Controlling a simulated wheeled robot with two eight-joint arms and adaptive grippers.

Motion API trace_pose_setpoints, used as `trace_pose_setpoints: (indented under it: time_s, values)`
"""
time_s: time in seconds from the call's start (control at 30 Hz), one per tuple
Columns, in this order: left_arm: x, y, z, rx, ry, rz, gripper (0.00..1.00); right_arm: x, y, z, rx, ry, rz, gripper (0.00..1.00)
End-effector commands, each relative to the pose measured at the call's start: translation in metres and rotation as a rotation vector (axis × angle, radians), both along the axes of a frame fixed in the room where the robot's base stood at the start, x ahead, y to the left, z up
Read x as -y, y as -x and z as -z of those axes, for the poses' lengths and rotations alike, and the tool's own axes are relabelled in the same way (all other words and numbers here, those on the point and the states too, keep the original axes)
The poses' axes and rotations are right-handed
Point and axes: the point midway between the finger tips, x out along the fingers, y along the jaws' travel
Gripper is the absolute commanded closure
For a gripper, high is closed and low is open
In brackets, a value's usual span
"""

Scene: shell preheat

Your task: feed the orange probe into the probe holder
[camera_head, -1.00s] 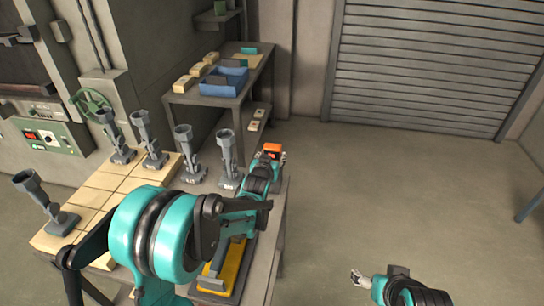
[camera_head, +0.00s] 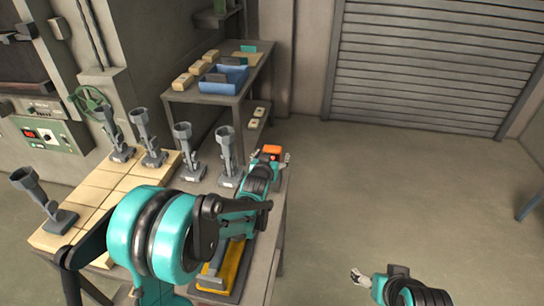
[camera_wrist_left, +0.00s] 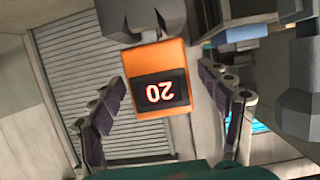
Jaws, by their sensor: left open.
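The orange probe (camera_head: 271,151) shows at the far end of my left arm in the head view. In the left wrist view, the orange probe (camera_wrist_left: 160,88) has a dark display with a 20 that appears upside down. My left gripper (camera_wrist_left: 168,112) is open, with one finger on each side of the probe and a visible gap to both. In the head view the left gripper (camera_head: 271,157) is small and partly hidden by its own wrist. My right gripper (camera_head: 358,278) is low on the right over the floor; its jaw state is unclear. I cannot pick out the probe holder with certainty.
Several grey cup-topped stands (camera_head: 182,150) stand on the bench left of my left gripper. A yellow pad (camera_head: 236,262) lies under my left arm. A blue bin (camera_head: 224,80) sits on the rear table (camera_head: 205,99). The floor (camera_head: 390,190) to the right is clear.

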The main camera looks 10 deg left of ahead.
Motion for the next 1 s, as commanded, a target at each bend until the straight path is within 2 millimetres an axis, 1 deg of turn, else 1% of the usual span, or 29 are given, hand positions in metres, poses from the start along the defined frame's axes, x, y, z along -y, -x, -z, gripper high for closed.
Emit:
trace_pose_setpoints:
  time_s: [0.17,0.3,0.4,0.53,0.6,0.73,1.0]
  values:
    - [0.000,0.026,-0.009,0.000,0.000,0.001,0.23,0.000,0.000,0.000,0.000,0.000,0.000,0.23]
    - [0.000,0.056,-0.020,0.000,-0.001,0.001,0.23,0.000,0.000,0.000,0.000,0.000,0.000,0.23]
    - [0.000,0.075,-0.026,0.000,-0.001,0.001,0.23,0.000,0.000,0.000,0.000,0.000,0.000,0.23]
    - [0.000,0.093,-0.033,0.000,0.000,0.001,0.23,0.000,0.000,0.000,0.000,0.000,0.000,0.23]
    - [0.000,0.101,-0.036,0.000,0.000,0.001,0.23,0.000,0.000,0.000,0.000,0.000,0.000,0.23]
    - [0.000,0.108,-0.038,0.001,0.000,0.000,0.23,0.000,0.000,0.000,0.000,0.000,0.000,0.23]
    - [0.000,0.110,-0.039,0.001,0.000,0.000,0.23,0.000,0.000,0.000,0.000,0.000,0.000,0.23]
